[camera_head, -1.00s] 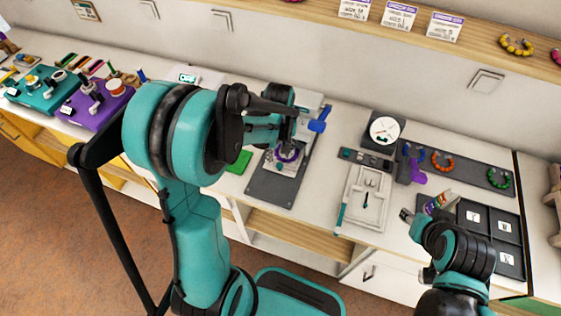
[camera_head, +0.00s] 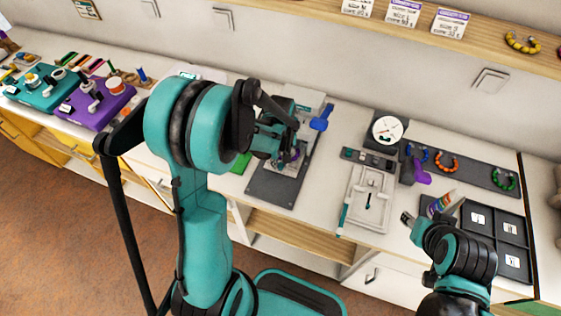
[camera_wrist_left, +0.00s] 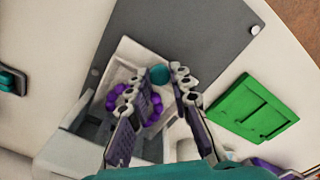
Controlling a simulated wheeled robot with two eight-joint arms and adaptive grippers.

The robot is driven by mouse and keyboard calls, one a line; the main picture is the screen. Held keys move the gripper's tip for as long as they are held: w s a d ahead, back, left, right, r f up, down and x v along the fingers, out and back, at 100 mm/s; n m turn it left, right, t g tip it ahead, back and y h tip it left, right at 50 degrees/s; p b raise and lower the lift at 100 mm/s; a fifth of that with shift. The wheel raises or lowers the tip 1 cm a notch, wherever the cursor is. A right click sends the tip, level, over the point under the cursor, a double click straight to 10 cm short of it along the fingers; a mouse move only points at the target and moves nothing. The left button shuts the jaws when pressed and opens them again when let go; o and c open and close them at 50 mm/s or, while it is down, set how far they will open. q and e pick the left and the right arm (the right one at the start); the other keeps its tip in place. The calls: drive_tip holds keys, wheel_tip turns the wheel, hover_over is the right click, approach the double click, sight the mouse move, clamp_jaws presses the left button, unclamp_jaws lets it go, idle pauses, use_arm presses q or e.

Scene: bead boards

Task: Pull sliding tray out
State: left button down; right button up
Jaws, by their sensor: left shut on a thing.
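The sliding tray (camera_wrist_left: 122,72) is a pale tray on a dark grey base plate (camera_wrist_left: 185,35), below the press (camera_head: 306,118) with its blue lever (camera_head: 322,118). A purple beaded bracelet (camera_wrist_left: 152,112) lies on the tray, partly behind my fingers. A round teal knob (camera_wrist_left: 160,74) shows at the tray's edge. My left gripper (camera_wrist_left: 158,80) is shut on the knob, with a finger on either side of it. In the head view, my left gripper (camera_head: 284,150) covers most of the tray. My right gripper (camera_head: 407,217) is at the right; its jaws are too small to read.
A green plate (camera_wrist_left: 258,107) lies beside the base plate. In the head view, a white fixture (camera_head: 369,195), a round dial (camera_head: 387,130) and a black compartment tray (camera_head: 490,262) stand to the right. The front part of the base plate (camera_head: 270,188) is bare.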

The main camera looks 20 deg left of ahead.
use_arm(q)
drive_tip(key=s, duration=1.1)
drive_tip(key=shift+s+d, duration=0.2)
drive_tip(key=shift+d, duration=0.15)
drive_tip(key=c, duration=1.3)
unclamp_jaws()
drive_tip(key=shift+s, duration=0.1)
drive_tip(key=shift+c, duration=0.2)
drive_tip(key=shift+r, duration=0.25)
wheel_tip(320, 180, up, 12)
drive_tip(key=shift+f, duration=0.25)
